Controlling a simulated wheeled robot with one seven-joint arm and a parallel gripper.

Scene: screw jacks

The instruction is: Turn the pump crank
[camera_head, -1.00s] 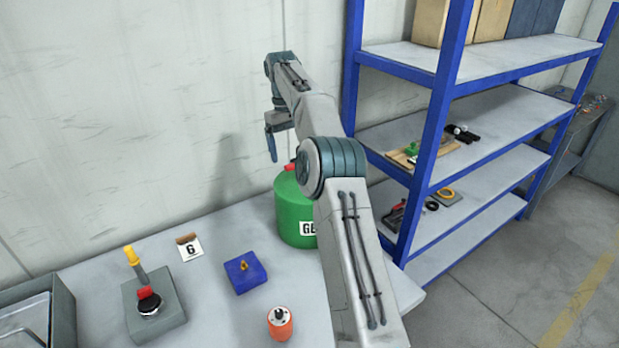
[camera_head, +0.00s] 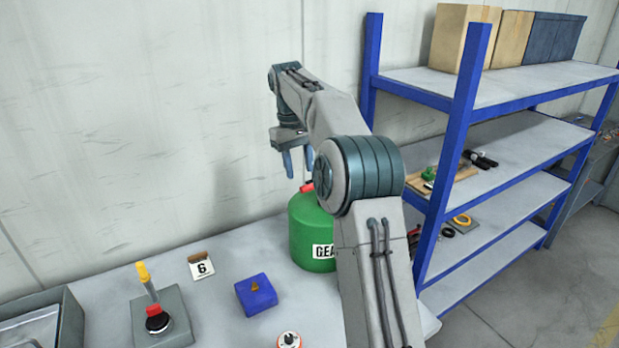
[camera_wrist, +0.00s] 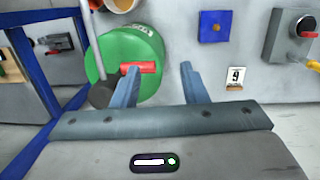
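A green drum (camera_head: 306,233) labelled "GEA…" stands on the table beside my arm. In the wrist view the drum (camera_wrist: 121,43) has a red piece (camera_wrist: 137,67) on top, with a grey rod and dark cylinder (camera_wrist: 103,94) beside it. My gripper (camera_head: 298,168) is above the drum, fingers downward, open and empty. In the wrist view the gripper (camera_wrist: 158,68) has its left fingertip overlapping the red piece; I cannot tell if they touch. A grey block (camera_head: 172,325) with a red and black knob and a yellow-handled lever (camera_head: 143,273) stands at the left, apart from my gripper.
A blue block (camera_head: 256,297) with a small brass piece, a "6" card (camera_head: 202,267) and an orange cylinder (camera_head: 289,341) are on the table. A grey tray (camera_head: 70,320) is at far left. A blue-framed shelf (camera_head: 455,150) stands right of my arm. The wall is behind.

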